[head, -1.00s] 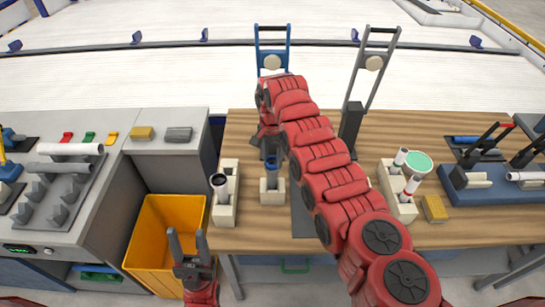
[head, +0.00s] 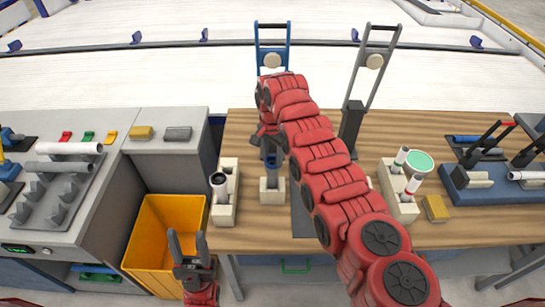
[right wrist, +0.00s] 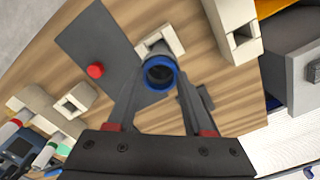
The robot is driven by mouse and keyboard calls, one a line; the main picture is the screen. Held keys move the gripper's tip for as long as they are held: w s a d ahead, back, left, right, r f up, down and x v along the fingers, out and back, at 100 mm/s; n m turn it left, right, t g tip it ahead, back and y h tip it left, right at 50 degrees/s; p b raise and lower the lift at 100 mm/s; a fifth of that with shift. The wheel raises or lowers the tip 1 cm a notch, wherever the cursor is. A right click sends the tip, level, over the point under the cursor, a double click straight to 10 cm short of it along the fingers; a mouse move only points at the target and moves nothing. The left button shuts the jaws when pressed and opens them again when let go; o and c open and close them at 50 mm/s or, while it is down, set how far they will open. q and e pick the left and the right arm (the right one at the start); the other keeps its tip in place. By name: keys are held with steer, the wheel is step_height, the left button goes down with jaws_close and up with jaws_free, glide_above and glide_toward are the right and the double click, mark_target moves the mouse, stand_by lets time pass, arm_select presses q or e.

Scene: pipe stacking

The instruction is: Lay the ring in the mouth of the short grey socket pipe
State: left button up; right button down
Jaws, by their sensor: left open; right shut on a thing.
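The blue ring (right wrist: 175,84) shows in the right wrist view between the fingertips of my right gripper (right wrist: 161,78), which is shut on it. The ring lies over the dark mouth of a short grey pipe (right wrist: 157,50); I cannot tell whether it is seated or just above. This pipe stands upright in a beige block (head: 272,196), seen in the head view. My left gripper (head: 187,243) is open and empty, over the front of the orange bin.
An orange bin (head: 150,232) stands left of the wooden table (head: 440,130). Another block (head: 404,208) with white pipes is on the right. Two tall frames (head: 362,85) rise at the back.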

steer(key=shift+s+f, duration=0.1)
steer(key=shift+c, duration=1.1)
jaws_free()
steer(key=shift+o, duration=1.1)
steer(key=shift+r, duration=3.5)
